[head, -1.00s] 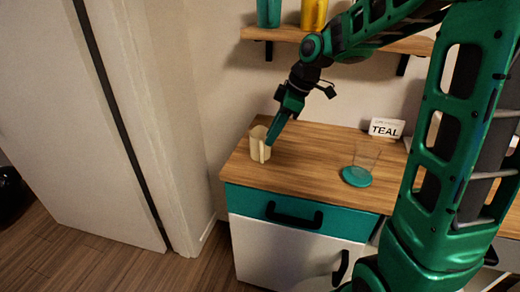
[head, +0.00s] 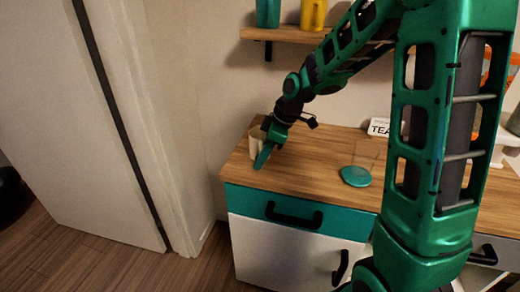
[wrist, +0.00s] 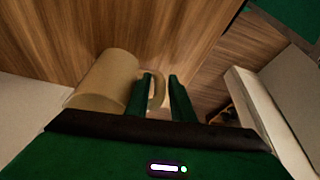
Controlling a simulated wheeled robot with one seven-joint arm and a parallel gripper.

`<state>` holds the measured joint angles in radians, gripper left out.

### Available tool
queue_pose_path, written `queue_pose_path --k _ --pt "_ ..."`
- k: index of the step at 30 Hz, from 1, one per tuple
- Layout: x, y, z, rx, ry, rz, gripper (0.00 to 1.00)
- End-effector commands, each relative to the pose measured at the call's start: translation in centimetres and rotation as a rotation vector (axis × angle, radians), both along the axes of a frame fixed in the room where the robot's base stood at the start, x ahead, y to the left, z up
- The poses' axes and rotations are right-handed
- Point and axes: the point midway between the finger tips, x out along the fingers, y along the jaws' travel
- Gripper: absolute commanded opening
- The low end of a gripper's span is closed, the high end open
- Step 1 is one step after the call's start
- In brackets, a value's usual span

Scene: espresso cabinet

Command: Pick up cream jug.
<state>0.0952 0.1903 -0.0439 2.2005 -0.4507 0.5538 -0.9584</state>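The cream jug (head: 254,139) stands on the wooden counter top near its back left corner, partly hidden behind my gripper in the head view. My gripper (head: 262,160) points down at the jug's near side. In the wrist view the jug (wrist: 104,80) lies to the left of my gripper (wrist: 160,88). The two green fingers are apart, with the jug's handle (wrist: 157,90) showing between them. I cannot tell whether either finger touches the handle.
A clear vessel on a teal round base (head: 356,176) stands to the right on the counter. A white card (head: 378,127), partly hidden by my arm, is behind it. A shelf (head: 282,34) holds a teal cup (head: 268,12) and a yellow cup (head: 313,14).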

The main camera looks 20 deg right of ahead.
Motion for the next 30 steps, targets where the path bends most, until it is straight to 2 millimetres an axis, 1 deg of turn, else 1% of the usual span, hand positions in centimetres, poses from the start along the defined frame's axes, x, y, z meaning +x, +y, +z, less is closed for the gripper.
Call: queue_pose_path --k 3,4,5,6,20,26,30 --pt "0.0 0.0 0.0 0.0 0.0 0.0 0.21" --pt "0.0 0.0 0.0 0.0 0.0 0.0 0.17" --pt "0.0 0.0 0.0 0.0 0.0 0.0 0.1" --pt "0.0 0.0 0.0 0.0 0.0 0.0 0.0" --pt "0.0 0.0 0.2 0.0 -0.001 0.0 0.0" --pt "0.0 0.0 0.9 0.0 -0.002 0.001 0.0" --pt "0.1 0.0 1.9 0.001 -0.003 -0.001 0.0"
